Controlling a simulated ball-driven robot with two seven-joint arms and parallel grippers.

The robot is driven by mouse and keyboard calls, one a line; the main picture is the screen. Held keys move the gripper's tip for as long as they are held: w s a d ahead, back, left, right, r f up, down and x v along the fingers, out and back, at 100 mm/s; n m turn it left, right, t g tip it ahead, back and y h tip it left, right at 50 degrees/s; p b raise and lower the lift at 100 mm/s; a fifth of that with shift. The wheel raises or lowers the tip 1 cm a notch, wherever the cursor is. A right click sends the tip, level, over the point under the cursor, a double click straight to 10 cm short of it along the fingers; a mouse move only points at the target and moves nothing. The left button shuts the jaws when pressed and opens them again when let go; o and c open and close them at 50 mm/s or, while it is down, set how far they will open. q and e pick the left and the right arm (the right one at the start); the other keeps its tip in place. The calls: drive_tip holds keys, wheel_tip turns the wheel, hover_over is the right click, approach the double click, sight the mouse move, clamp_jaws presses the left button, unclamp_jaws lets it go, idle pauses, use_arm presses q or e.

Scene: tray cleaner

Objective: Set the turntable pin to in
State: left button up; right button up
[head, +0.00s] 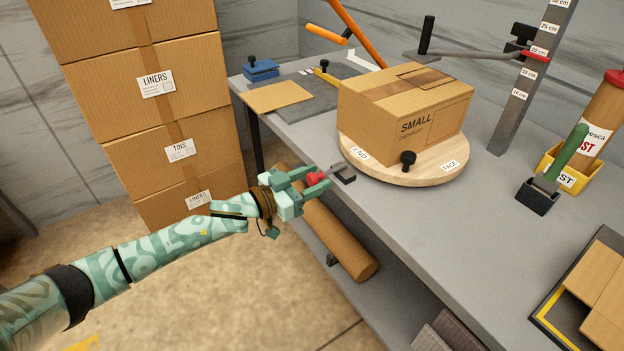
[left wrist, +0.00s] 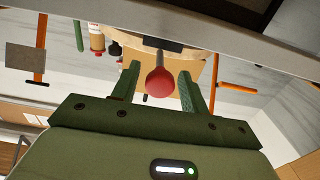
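The turntable (head: 440,172) is a round wooden disc on the grey bench, with "END" and "FACE" labels and a small black knob (head: 408,158) near its front rim. The pin's red ball knob (head: 315,179) sticks out from a dark metal bracket (head: 343,173) at the bench's front edge. My left gripper (head: 320,184) is at the knob. In the left wrist view the red knob (left wrist: 160,82) sits between the two open fingers, with a gap on each side. How deep the pin sits is hidden. My right gripper is not in view.
A carton marked "SMALL" (head: 405,110) stands on the turntable. Stacked cartons (head: 160,120) stand at left. A cardboard roll (head: 340,240) lies below the bench top.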

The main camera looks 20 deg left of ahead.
sight(324, 175)
use_arm(q)
clamp_jaws()
drive_tip(key=shift+x, duration=1.4)
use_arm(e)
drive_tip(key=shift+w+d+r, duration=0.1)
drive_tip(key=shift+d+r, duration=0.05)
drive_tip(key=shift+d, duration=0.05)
use_arm(q)
drive_tip(key=shift+o, duration=1.3)
unclamp_jaws()
drive_tip(key=shift+w+d, duration=0.1)
drive_tip(key=p+v, duration=0.4)
drive_tip(key=v, duration=1.2)
drive_tip(key=shift+p, duration=0.3)
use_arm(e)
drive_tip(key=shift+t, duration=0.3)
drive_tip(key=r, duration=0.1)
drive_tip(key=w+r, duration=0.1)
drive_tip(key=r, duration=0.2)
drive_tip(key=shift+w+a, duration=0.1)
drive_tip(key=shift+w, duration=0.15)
